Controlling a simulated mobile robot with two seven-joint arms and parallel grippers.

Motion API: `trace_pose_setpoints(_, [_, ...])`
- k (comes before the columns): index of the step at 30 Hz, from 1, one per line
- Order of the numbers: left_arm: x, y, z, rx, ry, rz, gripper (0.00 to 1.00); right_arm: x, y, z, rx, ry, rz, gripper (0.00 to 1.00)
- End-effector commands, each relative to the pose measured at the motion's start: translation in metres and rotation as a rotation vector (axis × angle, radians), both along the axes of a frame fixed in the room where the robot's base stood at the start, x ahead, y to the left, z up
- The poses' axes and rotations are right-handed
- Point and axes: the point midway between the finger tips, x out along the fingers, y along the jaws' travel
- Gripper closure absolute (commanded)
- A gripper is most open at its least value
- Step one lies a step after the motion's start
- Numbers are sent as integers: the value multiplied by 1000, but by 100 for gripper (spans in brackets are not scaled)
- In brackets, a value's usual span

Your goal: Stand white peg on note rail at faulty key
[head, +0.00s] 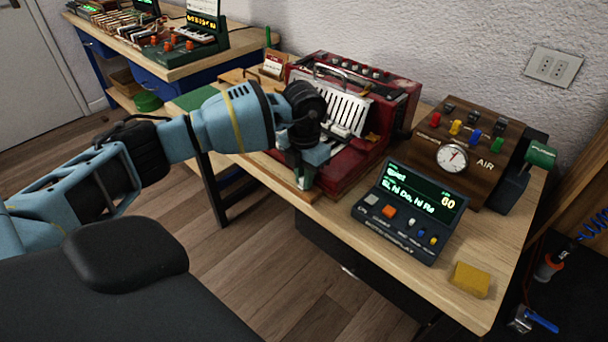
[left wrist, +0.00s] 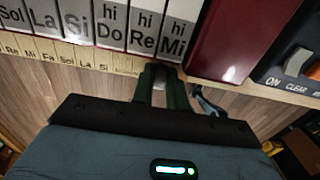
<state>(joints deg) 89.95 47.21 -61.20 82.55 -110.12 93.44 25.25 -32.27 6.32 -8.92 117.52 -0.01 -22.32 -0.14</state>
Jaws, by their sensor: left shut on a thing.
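My left gripper (head: 308,172) is at the front edge of the red instrument (head: 378,112). In the left wrist view its dark green fingers (left wrist: 165,90) are close together, with a small pale piece (left wrist: 160,76) between them that looks like the white peg. The fingers largely hide it, and I cannot tell if it touches the rail. The cream note rail (left wrist: 62,60), with small note names, runs below the large keys. The fingers are at its right part, below the hi Re key (left wrist: 143,38) and hi Mi key (left wrist: 175,42). My right gripper is not in view.
A display box (head: 410,212) shows "Si, hi Do, hi Re" and 60. Behind it stands a wooden air box (head: 470,150) with a gauge. A yellow block (head: 469,279) lies at the table's front right. Bare wood (head: 400,275) shows before the display.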

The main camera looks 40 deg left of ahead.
Motion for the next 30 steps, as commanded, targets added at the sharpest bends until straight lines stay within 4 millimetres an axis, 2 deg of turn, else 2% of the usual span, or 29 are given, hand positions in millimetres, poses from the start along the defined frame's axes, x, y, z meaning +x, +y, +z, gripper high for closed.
trace_pose_setpoints(1, [0, 0, -2, 0, 1, 0, 100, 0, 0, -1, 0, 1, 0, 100])
trace_pose_setpoints(2, [0, 0, -2, 0, 1, 0, 81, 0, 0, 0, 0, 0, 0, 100])
trace_pose_setpoints(6, [0, 0, -1, 0, 1, 0, 63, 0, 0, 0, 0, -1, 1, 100])
trace_pose_setpoints(14, [0, 0, -1, 0, 0, 0, 63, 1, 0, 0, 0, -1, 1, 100])
trace_pose_setpoints(19, [1, 0, 10, 1, -2, 0, 63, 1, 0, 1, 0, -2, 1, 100])
trace_pose_setpoints(23, [1, 0, 31, 0, -3, 0, 63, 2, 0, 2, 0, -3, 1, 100])
trace_pose_setpoints(30, [1, 0, 80, 0, -3, 0, 63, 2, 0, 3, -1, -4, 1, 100])
